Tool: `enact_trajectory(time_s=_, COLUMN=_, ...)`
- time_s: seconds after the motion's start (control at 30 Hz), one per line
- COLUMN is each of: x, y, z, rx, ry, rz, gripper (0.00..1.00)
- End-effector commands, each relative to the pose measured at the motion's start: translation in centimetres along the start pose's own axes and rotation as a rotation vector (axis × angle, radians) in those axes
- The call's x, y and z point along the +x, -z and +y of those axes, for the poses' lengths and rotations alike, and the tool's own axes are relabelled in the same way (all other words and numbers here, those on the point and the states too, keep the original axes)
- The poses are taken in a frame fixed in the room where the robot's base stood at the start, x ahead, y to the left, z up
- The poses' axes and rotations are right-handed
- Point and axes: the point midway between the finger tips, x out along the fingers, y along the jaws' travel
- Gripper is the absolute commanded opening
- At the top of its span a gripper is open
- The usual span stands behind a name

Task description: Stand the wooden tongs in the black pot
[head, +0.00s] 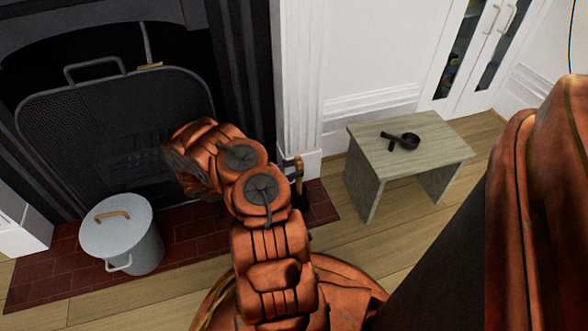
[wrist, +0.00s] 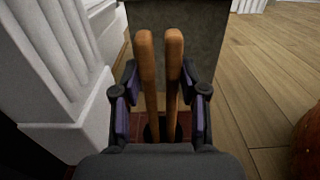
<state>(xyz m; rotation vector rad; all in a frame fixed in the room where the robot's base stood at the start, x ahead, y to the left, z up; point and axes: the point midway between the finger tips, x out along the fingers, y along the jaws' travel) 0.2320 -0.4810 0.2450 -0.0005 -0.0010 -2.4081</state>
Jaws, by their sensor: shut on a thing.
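The wooden tongs (wrist: 147,72) show in the wrist view as two brown wooden arms, side by side and roughly upright. My gripper (wrist: 159,80) is shut on them, with a purple-padded finger on each side. In the head view the tongs (head: 299,176) show just right of my arm, which hides most of my gripper. A dark shape, seemingly the black pot (head: 321,207), stands on the red brick hearth below them, partly hidden by my arm. A dark patch shows between the tongs' lower parts in the wrist view; I cannot tell whether the tongs are inside the pot.
A grey-wood bench (head: 370,152) holding a black ladle-like object (head: 401,140) stands to the right. A lidded grey bin (head: 137,245) and a black fire screen (head: 95,115) are to the left. A white fireplace pillar (head: 301,85) rises close behind the tongs. Wooden floor lies open in front of the bench.

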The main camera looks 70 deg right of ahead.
Motion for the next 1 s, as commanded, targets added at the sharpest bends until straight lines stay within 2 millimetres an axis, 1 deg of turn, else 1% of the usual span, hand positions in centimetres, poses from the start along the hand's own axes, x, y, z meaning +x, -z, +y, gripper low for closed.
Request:
enact_trajectory(time_s=0.03, x=0.0, y=0.0, z=0.0, rx=0.000, ry=0.000, rz=0.000, gripper=0.44)
enact_trajectory(time_s=0.07, x=0.0, y=0.0, z=0.0, rx=0.000, ry=0.000, rz=0.000, gripper=0.47)
enact_trajectory(time_s=0.3, x=0.0, y=0.0, z=0.0, rx=0.000, ry=0.000, rz=0.000, gripper=0.72)
enact_trajectory(time_s=0.77, x=0.0, y=-0.2, z=0.0, rx=0.000, ry=0.000, rz=0.000, gripper=0.72)
enact_trajectory(time_s=0.87, x=0.0, y=-0.9, z=0.0, rx=0.000, ry=0.000, rz=0.000, gripper=0.72)
enact_trajectory(time_s=1.0, x=0.0, y=-2.6, z=0.1, rx=0.001, ry=-0.001, rz=0.000, gripper=0.72)
